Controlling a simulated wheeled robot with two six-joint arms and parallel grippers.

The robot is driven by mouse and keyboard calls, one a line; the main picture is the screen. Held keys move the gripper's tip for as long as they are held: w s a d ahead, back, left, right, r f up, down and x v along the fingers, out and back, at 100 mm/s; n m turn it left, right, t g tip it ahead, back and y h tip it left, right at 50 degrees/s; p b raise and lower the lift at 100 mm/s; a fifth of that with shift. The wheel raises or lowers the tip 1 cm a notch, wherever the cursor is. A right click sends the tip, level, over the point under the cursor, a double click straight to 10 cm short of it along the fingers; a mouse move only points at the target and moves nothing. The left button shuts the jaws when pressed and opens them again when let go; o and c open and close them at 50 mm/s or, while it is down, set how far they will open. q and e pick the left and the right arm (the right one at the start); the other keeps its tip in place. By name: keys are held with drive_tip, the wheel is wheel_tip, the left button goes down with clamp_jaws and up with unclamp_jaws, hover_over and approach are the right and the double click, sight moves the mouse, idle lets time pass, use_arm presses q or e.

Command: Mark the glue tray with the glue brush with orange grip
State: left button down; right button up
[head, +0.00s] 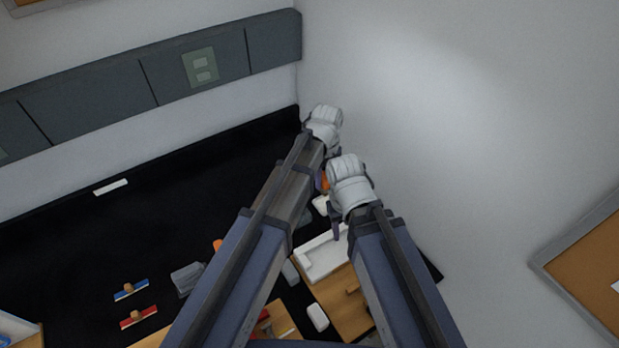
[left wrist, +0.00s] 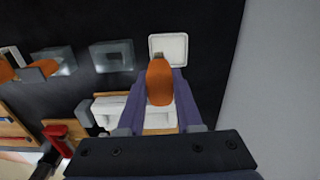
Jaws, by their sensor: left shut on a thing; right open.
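The glue brush's orange grip (left wrist: 160,82) is between the two fingers of my left gripper (left wrist: 158,100), which is shut on it. The small white square tray (left wrist: 182,40), apparently the glue tray, lies on the black tabletop just beyond the grip in the left wrist view. Whether the brush touches it cannot be told. In the head view, my left gripper (head: 321,176) is partly hidden by my arm, with a bit of orange beside a white piece (head: 320,205). My right gripper (head: 337,222) is open and empty, nearer the front.
A white open box (head: 322,258) and a wooden board (head: 345,310) are below my right gripper. A clear block (head: 187,279) and blue (head: 131,291) and red (head: 138,318) handled pieces lie left. A wall stands close on the right. The black tabletop (head: 90,240) is mostly free at left.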

sight(324, 191)
use_arm(q)
drive_tip(key=shift+d, duration=0.15)
use_arm(e)
drive_tip(key=shift+f, duration=0.1)
use_arm(q)
wheel_tip(324, 191, down, 6)
drive_tip(key=b, duration=0.5)
drive_tip(key=shift+r+b, duration=0.25)
drive_tip(key=shift+b, duration=0.05)
use_arm(e)
wheel_tip(324, 191, down, 5)
drive_tip(key=shift+f, duration=0.2)
use_arm(q)
drive_tip(key=c, duration=1.1)
unclamp_jaws()
clamp_jaws()
